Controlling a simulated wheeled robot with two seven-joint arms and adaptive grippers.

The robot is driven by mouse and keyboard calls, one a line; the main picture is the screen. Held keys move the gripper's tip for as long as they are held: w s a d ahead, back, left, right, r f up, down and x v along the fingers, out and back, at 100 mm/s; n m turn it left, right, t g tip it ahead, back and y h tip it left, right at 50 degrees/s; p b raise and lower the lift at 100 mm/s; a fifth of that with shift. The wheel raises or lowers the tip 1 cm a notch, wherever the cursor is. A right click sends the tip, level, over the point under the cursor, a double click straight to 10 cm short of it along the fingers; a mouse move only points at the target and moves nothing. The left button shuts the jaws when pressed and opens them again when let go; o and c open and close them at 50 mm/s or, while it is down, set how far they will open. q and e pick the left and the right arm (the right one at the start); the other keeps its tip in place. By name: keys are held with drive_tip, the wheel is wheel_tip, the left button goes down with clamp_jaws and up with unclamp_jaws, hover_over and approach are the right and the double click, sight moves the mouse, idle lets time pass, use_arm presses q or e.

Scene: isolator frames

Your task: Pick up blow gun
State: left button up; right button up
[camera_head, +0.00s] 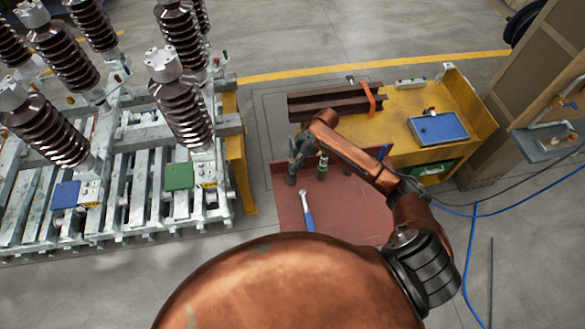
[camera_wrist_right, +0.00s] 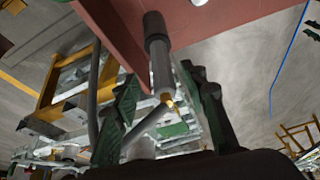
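My right gripper (camera_head: 300,150) hangs over the left part of the red-brown table and is small and dark in the head view. In the right wrist view its green fingers (camera_wrist_right: 165,105) stand apart. Between them is a grey tube with a black end and a brass fitting, which looks like the blow gun (camera_wrist_right: 158,60). Gaps show beside the tube, and I see no clear finger contact. In the head view a dark cylinder, probably the same tool (camera_head: 291,177), stands below the gripper, partly hidden. My left gripper is not in view.
The red-brown table (camera_head: 345,215) holds a blue-handled wrench (camera_head: 307,212) and a green-and-dark tool (camera_head: 322,167) close beside the gripper. A yellow bench (camera_head: 395,105) stands behind with a blue case (camera_head: 438,129). A pallet with insulators (camera_head: 150,205) is left. Blue hose (camera_head: 470,265) lies right.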

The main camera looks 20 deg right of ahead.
drive_tip(key=shift+x, duration=1.6)
drive_tip(key=shift+s, duration=0.15)
clamp_jaws()
